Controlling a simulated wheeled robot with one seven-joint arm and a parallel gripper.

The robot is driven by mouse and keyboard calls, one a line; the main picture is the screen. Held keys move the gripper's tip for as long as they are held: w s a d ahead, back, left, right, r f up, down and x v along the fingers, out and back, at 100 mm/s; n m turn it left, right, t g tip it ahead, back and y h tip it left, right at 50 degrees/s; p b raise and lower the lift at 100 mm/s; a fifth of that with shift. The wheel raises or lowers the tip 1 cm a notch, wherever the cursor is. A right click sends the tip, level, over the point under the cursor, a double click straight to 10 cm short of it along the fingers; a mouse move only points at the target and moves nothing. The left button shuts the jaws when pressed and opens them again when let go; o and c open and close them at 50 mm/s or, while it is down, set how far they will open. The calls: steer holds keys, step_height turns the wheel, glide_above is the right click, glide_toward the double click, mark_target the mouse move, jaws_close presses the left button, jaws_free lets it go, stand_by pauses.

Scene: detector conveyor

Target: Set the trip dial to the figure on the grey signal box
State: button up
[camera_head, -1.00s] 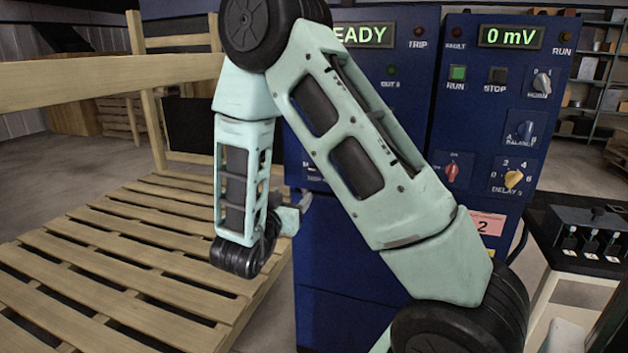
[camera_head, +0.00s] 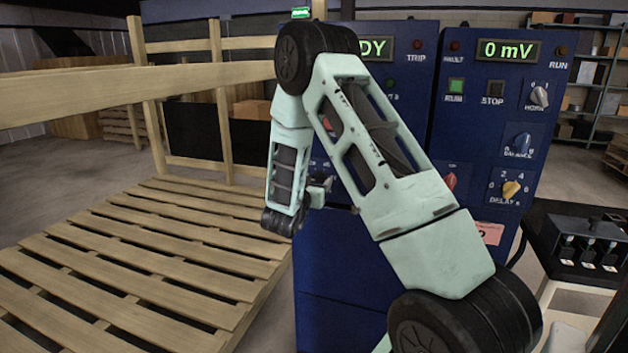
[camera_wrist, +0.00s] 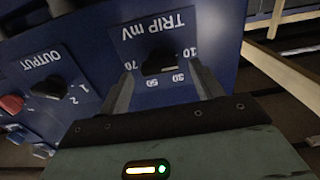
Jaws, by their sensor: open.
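The trip dial (camera_wrist: 160,62) is a black knob on a blue panel marked TRIP mV, seen upside down in the wrist view. Figures 10, 30, 50 and 70 show around it; I cannot tell which one its pointer meets. My gripper (camera_wrist: 162,72) is open, with one finger on each side of the knob in the picture; contact is not clear. In the head view my gripper (camera_head: 322,187) is small, at the front of the blue cabinet, and my arm hides the dial. I cannot make out a grey signal box or its figure.
An OUTPUT knob (camera_wrist: 46,87) and a red knob (camera_wrist: 12,103) sit beside the dial. The right cabinet has a yellow DELAY knob (camera_head: 512,189) and a blue BALANCE knob (camera_head: 522,141). A wooden pallet (camera_head: 130,250) lies left. A dark switch box (camera_head: 597,236) stands right.

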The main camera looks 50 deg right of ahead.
steer(key=shift+w+d, duration=0.15)
steer(key=shift+d, duration=0.25)
steer(key=shift+c, duration=0.3)
steer(key=c, duration=0.9)
steer(key=shift+f+b, duration=0.1)
steer(key=shift+b, duration=0.2)
